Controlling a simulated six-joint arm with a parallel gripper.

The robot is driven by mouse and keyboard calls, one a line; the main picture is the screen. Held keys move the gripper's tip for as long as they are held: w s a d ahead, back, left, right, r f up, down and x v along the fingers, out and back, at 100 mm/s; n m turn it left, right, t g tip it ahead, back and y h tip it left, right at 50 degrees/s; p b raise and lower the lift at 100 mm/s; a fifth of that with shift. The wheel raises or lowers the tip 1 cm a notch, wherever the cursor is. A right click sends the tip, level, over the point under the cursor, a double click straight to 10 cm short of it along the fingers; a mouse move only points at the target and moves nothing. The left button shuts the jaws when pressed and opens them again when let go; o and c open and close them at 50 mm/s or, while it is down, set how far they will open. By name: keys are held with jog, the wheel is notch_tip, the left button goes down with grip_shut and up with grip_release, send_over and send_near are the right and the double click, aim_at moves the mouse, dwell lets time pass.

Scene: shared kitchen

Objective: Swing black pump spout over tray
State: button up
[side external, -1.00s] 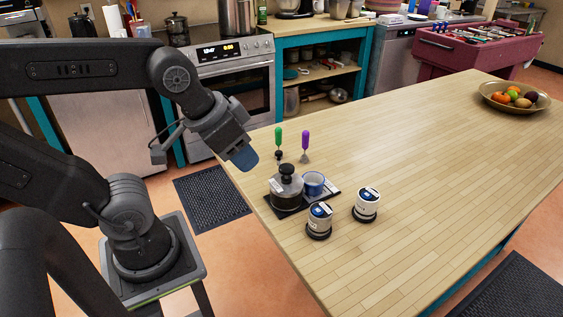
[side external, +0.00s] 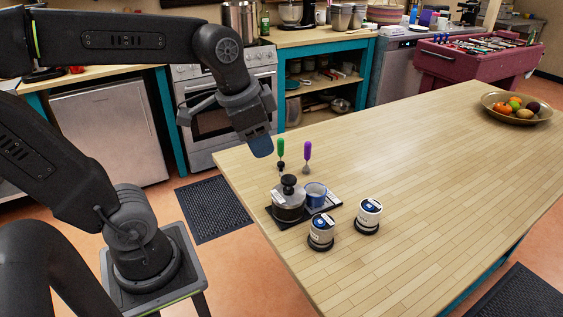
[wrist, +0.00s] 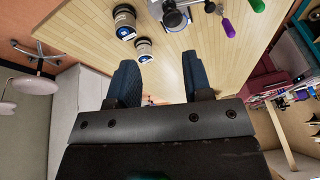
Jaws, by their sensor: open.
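A black tray (side external: 333,203) lies near the table's left edge. I cannot make out a pump spout on the pot or elsewhere. My gripper (side external: 261,148) hangs in the air above the table's left corner, behind the tray and apart from everything. In the wrist view my gripper (wrist: 161,78) shows two blue fingers spread with nothing between them. The pot (wrist: 173,17) is partly cut off at the top edge there.
A fruit bowl (side external: 517,116) sits far right. The table's middle is clear.

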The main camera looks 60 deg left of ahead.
aim_at(281, 162)
jog(key=w+a+m+g, duration=0.4)
jog(key=w+a+m, duration=0.2)
jog(key=w+a, duration=0.3)
jog(key=f, duration=1.3)
jog(key=shift+w+d+f, duration=0.1)
jog(key=shift+w+d, duration=0.15)
grip_shut()
